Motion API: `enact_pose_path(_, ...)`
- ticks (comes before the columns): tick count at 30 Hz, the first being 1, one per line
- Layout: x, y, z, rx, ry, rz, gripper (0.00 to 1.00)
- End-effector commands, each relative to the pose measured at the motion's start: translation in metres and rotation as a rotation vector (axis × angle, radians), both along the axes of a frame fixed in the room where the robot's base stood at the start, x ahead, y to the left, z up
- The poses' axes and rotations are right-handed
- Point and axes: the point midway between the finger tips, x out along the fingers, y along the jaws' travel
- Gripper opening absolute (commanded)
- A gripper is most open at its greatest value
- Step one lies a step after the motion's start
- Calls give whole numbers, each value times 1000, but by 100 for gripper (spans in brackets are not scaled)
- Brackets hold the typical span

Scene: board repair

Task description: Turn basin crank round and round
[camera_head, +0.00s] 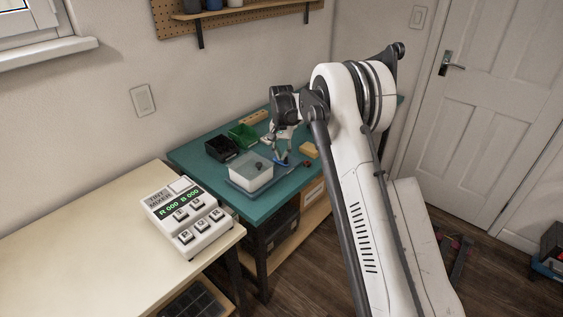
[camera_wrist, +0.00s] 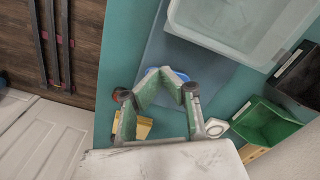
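A pale translucent basin (camera_head: 251,171) stands on a blue-grey base (camera_head: 236,187) on the teal bench. The basin also shows at the top of the wrist view (camera_wrist: 215,35). A small blue part (camera_head: 281,162) lies at the basin's right side, below my gripper (camera_head: 279,152); I cannot tell whether it is the crank handle. In the wrist view the blue part (camera_wrist: 181,76) shows just past my gripper (camera_wrist: 161,76). The fingertips are close together there, and whether they hold anything is unclear. No crank arm can be made out clearly.
Black (camera_head: 222,147) and green (camera_head: 243,135) bins stand behind the basin. A yellow block (camera_head: 309,150) and a small dark red item (camera_head: 307,163) lie to its right. A counter box with buttons (camera_head: 186,214) sits on the cream table (camera_head: 75,245) at left.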

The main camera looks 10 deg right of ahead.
Motion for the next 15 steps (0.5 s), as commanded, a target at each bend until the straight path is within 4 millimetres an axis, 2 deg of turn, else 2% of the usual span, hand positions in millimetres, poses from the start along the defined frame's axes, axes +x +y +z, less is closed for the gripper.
enact_pose_path(15,0,1,-25,1,0,1,0)
